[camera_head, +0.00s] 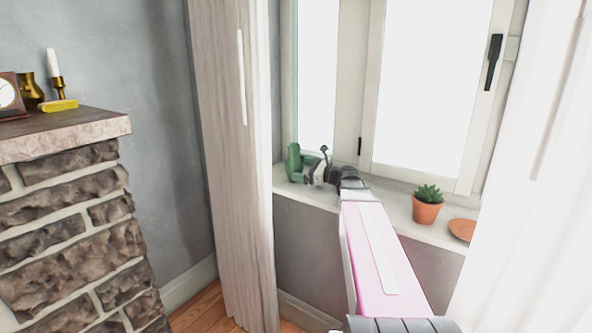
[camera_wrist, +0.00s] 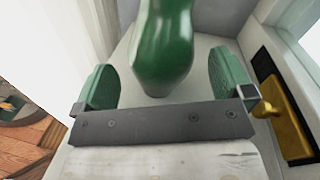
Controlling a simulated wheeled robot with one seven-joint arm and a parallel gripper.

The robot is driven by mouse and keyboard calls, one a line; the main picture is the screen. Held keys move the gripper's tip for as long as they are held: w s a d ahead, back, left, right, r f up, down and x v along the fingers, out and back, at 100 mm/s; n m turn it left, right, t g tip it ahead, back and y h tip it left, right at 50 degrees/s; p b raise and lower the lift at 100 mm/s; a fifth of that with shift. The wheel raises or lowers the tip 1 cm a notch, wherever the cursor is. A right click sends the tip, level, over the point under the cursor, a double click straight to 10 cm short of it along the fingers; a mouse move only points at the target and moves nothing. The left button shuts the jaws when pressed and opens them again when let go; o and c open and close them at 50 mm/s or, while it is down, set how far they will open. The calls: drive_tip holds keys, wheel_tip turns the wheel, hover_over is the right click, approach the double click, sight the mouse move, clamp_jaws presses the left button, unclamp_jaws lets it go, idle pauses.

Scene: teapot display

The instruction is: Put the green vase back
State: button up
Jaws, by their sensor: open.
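The green vase (camera_head: 292,158) stands on the white window sill at its left end, beside the curtain. In the wrist view the glossy vase (camera_wrist: 164,45) shows at top centre, its upper part cut off by the frame edge. My gripper (camera_head: 309,174) is at the vase, just to its right in the head view. In the wrist view my gripper (camera_wrist: 166,82) is open, with one green-padded finger on each side of the vase. Gaps show between the vase and both pads. Whether the vase is fully between the fingers or slightly beyond them, I cannot tell.
A potted succulent (camera_head: 427,207) and a terracotta saucer (camera_head: 462,230) are farther right on the sill (camera_head: 397,210). The window and left curtain (camera_head: 232,130) are close to my gripper. A stone mantel (camera_head: 95,125) at left holds a clock, brass vase, candlestick and yellow item.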

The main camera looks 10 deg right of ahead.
drive_tip(key=v, duration=0.8)
drive_tip(key=shift+s+d, duration=0.15)
